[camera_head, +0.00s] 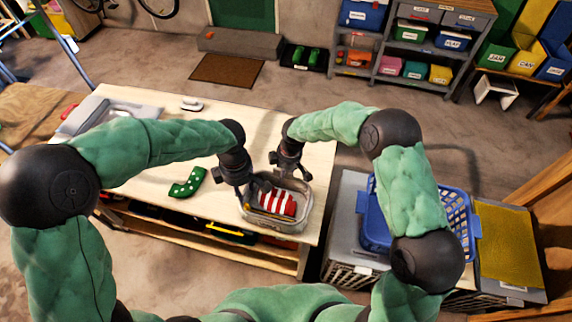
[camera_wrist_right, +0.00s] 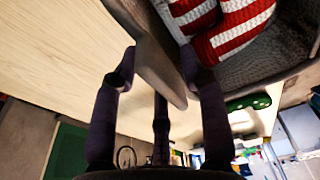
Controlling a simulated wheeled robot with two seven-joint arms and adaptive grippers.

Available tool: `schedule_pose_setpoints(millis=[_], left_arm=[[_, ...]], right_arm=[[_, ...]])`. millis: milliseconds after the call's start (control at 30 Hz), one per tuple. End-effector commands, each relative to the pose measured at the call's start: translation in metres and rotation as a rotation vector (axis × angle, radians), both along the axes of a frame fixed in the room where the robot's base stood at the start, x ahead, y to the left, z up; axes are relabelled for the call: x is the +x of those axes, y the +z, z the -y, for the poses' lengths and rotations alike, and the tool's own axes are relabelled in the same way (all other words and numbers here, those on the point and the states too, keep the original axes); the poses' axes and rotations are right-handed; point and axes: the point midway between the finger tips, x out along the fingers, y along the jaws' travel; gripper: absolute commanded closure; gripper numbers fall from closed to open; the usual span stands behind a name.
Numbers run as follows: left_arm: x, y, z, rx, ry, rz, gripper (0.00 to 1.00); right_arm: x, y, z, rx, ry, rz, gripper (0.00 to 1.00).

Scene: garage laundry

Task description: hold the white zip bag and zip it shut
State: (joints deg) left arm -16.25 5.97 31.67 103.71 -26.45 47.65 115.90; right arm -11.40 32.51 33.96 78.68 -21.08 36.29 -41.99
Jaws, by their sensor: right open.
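The zip bag (camera_head: 303,186), grey-white in this light, lies open at the table's front right. A red-and-white striped item (camera_head: 277,203) sits in it and also shows in the right wrist view (camera_wrist_right: 232,28). My right gripper (camera_head: 289,176) is at the bag's far edge. In the right wrist view, its open fingers (camera_wrist_right: 160,64) stand either side of a grey flap of the bag (camera_wrist_right: 158,72); contact is unclear. My left gripper (camera_head: 246,191) is at the bag's left edge; its fingertips are too small and dark to read.
A green spotted item (camera_head: 187,183) lies left of the bag on the wooden table (camera_head: 150,190). A small white object (camera_head: 192,104) and a grey case (camera_head: 118,108) are farther back. A blue basket (camera_head: 375,215) stands right of the table. The table's middle is mostly clear.

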Motion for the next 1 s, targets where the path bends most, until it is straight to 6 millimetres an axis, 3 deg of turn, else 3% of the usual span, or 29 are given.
schedule_pose_setpoints(millis=[100, 300, 700, 867, 1000], left_arm=[[0.000, 0.000, 0.000, 0.000, 0.000, 0.000, 0.61], [0.000, 0.000, 0.000, 0.000, 0.000, 0.000, 0.61], [0.000, 0.000, 0.000, 0.000, 0.000, 0.000, 0.61], [0.000, 0.000, 0.000, 0.000, 0.000, 0.000, 0.61], [0.000, 0.000, 0.000, 0.000, 0.000, 0.000, 0.61]], right_arm=[[0.001, -0.019, -0.002, -0.001, -0.001, -0.001, 0.57], [0.002, -0.037, -0.005, 0.000, -0.002, 0.000, 0.57], [0.002, -0.041, -0.006, 0.001, -0.002, 0.001, 0.57], [0.002, -0.041, -0.005, 0.001, -0.002, 0.001, 1.00], [0.002, -0.041, -0.005, 0.001, -0.002, 0.001, 1.00]])
